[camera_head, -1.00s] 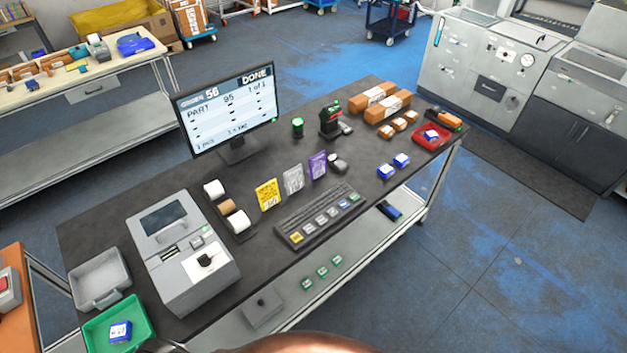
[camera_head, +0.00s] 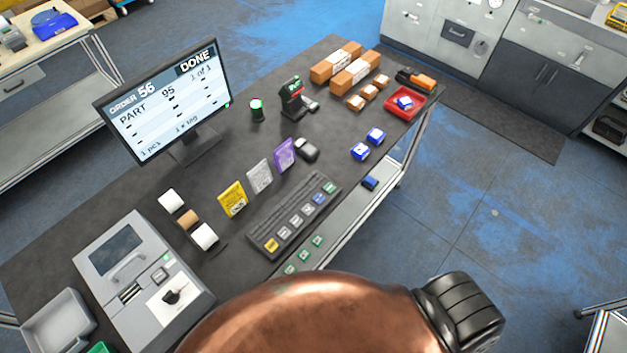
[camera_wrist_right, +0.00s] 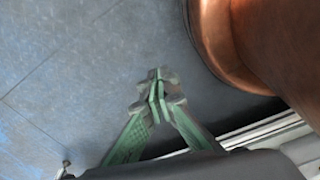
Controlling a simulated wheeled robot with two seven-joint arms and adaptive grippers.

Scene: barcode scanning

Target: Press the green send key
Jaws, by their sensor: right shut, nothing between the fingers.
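The green key (camera_head: 330,187) is at the far right end of a dark keypad (camera_head: 262,213) on the workbench, beside a blue key (camera_head: 319,198). Pale keys and a yellow key (camera_head: 271,245) continue the row to the left. My right gripper (camera_wrist_right: 157,88) shows in the right wrist view, with its green fingers brought together and nothing between them. It is over blue-grey floor, and the keypad is not in that view. Neither gripper shows in the head view.
A monitor (camera_head: 165,100) reading DONE stands behind the keypad. Yellow (camera_head: 232,198), grey and purple packets stand just behind it. A grey printer-like machine (camera_head: 112,250) is at left. Blue boxes (camera_head: 367,145) and a red tray (camera_head: 420,106) lie right. A metal rail (camera_wrist_right: 265,130) is near the gripper.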

